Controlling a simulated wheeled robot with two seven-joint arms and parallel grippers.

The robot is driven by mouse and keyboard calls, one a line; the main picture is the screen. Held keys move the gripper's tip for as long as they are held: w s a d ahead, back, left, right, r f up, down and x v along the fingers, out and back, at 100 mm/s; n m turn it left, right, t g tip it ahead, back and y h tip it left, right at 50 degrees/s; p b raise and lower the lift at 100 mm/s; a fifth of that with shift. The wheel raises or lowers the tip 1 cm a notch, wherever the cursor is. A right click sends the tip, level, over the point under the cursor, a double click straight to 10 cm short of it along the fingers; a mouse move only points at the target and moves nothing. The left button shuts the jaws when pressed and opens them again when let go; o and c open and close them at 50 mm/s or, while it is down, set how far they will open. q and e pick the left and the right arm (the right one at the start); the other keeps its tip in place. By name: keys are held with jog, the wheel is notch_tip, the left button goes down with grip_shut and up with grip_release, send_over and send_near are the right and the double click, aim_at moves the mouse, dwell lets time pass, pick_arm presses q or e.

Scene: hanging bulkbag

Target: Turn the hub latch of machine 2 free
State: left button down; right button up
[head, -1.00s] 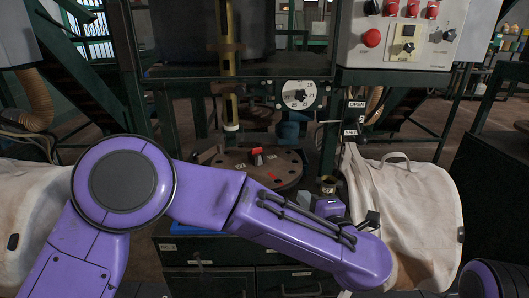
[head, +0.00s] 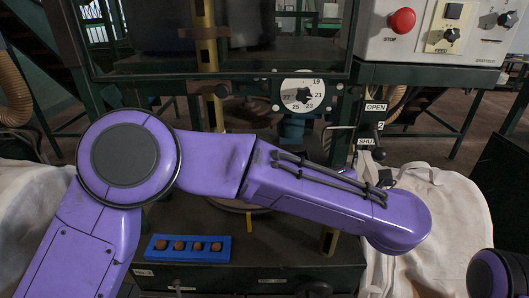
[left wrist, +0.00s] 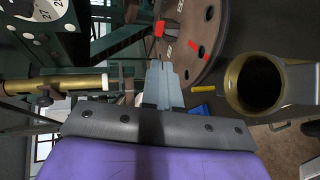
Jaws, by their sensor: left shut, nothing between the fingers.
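A brown round plate (left wrist: 186,42) with holes and numbers shows at the top of the left wrist view. It carries a raised red block (left wrist: 159,28) and a flat red mark (left wrist: 198,48). I cannot tell for sure which part is the hub latch. In the head view my left arm hides the gripper and nearly all of the plate. A sign with a 2 (head: 380,126) stands between OPEN and SHUT by a lever. My right gripper is not in view.
A numbered dial (head: 302,94) with a black knob is behind my arm. A brass cup (left wrist: 232,82) stands right of my gripper, with a yellow strip (left wrist: 203,88) between. A blue tray (head: 159,248) of brown balls lies below.

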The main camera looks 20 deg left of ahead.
pick_arm(q)
jog(key=p+x, duration=0.1)
jog(key=x, duration=2.2)
jog(key=shift+a+r+p, duration=0.1)
jog(key=shift+a+p, duration=0.1)
jog(key=shift+p, duration=0.2)
